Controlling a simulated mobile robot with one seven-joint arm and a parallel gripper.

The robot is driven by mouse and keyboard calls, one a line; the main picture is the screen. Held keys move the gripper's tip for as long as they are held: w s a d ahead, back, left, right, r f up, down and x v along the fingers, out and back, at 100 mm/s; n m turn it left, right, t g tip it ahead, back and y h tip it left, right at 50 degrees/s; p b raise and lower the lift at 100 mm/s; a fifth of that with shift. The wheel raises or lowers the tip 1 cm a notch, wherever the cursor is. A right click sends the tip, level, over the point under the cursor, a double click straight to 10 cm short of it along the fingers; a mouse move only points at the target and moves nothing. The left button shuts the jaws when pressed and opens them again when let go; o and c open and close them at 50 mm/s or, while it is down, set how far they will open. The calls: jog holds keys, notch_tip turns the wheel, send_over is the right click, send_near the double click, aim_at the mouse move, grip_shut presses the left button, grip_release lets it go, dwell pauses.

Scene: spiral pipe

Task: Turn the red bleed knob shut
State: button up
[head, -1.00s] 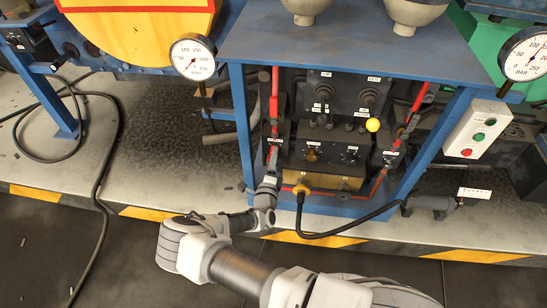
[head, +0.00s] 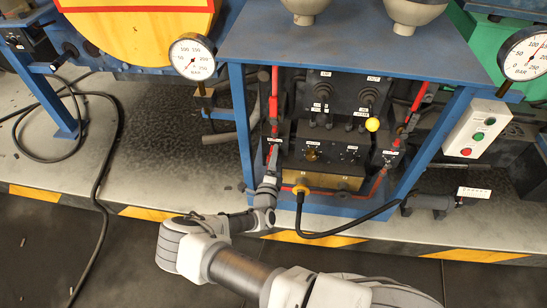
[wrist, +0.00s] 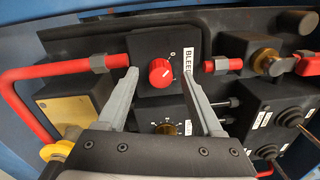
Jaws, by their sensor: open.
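The red bleed knob (wrist: 160,73) is round with a white pointer line and sits on a black block (wrist: 147,50) beside a white BLEED label (wrist: 188,62). Scale marks run around it, with a 0 at its upper right. In the wrist view my gripper (wrist: 158,76) is open, with one finger on each side of the knob. Gaps show between the knob and both fingers; I cannot tell the depth between them. In the head view my gripper (head: 272,160) reaches into the left side of the blue frame, and I cannot make out the knob there.
Red pipes (wrist: 65,66) run into the block from both sides. A second dial with a brass knob (wrist: 166,129) sits just below, partly behind my gripper. A black box with plugs (wrist: 285,112) is at right. The blue frame (head: 244,130) and a black cable (head: 340,230) are close by.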

jog(key=s+a+p, duration=0.1)
jog(key=s+p, duration=0.2)
jog(key=s, duration=1.4)
jog(key=shift+s+a+f, duration=0.15)
jog(key=shift+a+f, duration=0.2)
jog(key=shift+a, duration=0.05)
jog(key=s+d+r+m+g+h, duration=0.1)
jog(key=d+r+m+g+h, duration=0.2)
jog(key=d+r+m+g, duration=0.5)
jog(key=s+d+r+m+g+h, duration=0.1)
jog(key=d+r+m+g+h, duration=0.15)
jog(key=r+m, duration=0.9)
jog(key=s+d+r+m+g+h, duration=0.1)
jog(key=d+r+m+g+h, duration=0.25)
jog(key=r+m+g, duration=0.65)
jog(key=s+d+r+m+t+y, duration=0.2)
jog(key=s+r+m+t+y, duration=0.2)
jog(key=s+r+m+y, duration=0.5)
jog(key=s+d+r+m+t+y, duration=0.2)
jog(key=s+d+r+m+t, duration=0.15)
jog(key=r+m, duration=0.65)
notch_tip(320, 180, up, 13)
jog(key=a+m+p, duration=0.1)
jog(key=m+p, duration=0.1)
jog(key=p, duration=1.3)
jog(key=shift+f, duration=0.2)
